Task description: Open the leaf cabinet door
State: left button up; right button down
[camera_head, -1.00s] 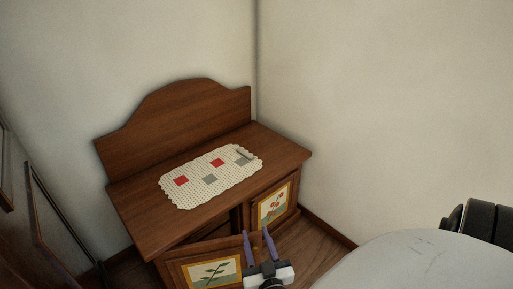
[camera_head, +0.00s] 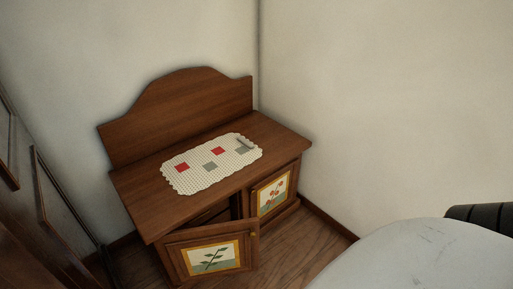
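The leaf cabinet door (camera_head: 212,255) is the left door of a low brown wooden cabinet (camera_head: 150,205). It carries a picture of a green leafy sprig in a yellow frame. The door stands partly open, swung out toward me, and a dark gap shows behind its top edge. A small round knob (camera_head: 254,235) sits near its right edge. The right door (camera_head: 271,195), with a picture of reddish flowers, looks shut. Neither of my grippers is in view.
A cream cloth (camera_head: 190,181) with red and grey squares and a small dark object lies on the cabinet top. White walls meet behind the cabinet. Dark wooden panelling (camera_head: 40,215) stands close at the left. Wooden floor (camera_head: 305,240) shows to the right.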

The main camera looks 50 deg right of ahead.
aim_at(190, 255)
jog(key=k, duration=1.2)
jog(key=z, duration=0.8)
jog(key=i, duration=0.8)
jog(key=z, duration=0.45)
jog(key=i, duration=0.95)
jog(key=u, duration=0.5)
